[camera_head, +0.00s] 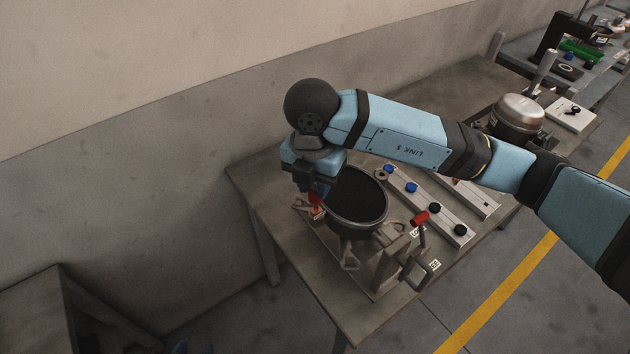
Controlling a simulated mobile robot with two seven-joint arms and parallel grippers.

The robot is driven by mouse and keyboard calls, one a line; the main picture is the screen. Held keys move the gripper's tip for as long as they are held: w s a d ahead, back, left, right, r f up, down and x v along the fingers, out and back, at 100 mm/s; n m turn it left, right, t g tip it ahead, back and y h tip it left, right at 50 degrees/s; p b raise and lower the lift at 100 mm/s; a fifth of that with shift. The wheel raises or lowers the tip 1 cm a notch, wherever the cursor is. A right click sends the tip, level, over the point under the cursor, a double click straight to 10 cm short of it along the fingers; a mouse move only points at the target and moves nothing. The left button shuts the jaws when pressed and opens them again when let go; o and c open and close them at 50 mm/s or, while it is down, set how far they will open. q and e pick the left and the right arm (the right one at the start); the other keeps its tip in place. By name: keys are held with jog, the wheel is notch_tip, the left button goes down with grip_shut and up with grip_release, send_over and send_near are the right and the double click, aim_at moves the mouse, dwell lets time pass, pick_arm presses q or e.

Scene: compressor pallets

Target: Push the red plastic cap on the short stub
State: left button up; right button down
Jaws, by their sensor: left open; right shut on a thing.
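My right arm reaches in from the right, over the table, and my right gripper (314,194) points down at the left side of a dark, open compressor shell (357,222). The gripper is shut on a small red cap (315,200), which is partly covered by the fingers. The cap is close to the shell's left wall. The short stub cannot be made out there, and I cannot tell whether the cap touches it. My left gripper is not in view.
The shell sits in a fixture on a wooden table (262,205), with a red-handled clamp (420,218) at its right. A rail (425,200) with blue and black caps lies behind. A metal-domed compressor (518,112) stands farther back. A wall runs along the left.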

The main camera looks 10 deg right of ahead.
dwell(0.7)
jog(key=shift+f+b, duration=0.15)
jog(key=shift+b, duration=0.15)
jog(key=shift+f, duration=0.35)
jog(key=shift+f+b, duration=0.8)
jog(key=shift+b, duration=0.15)
jog(key=c, duration=0.8)
grip_release()
jog(key=shift+c, duration=0.2)
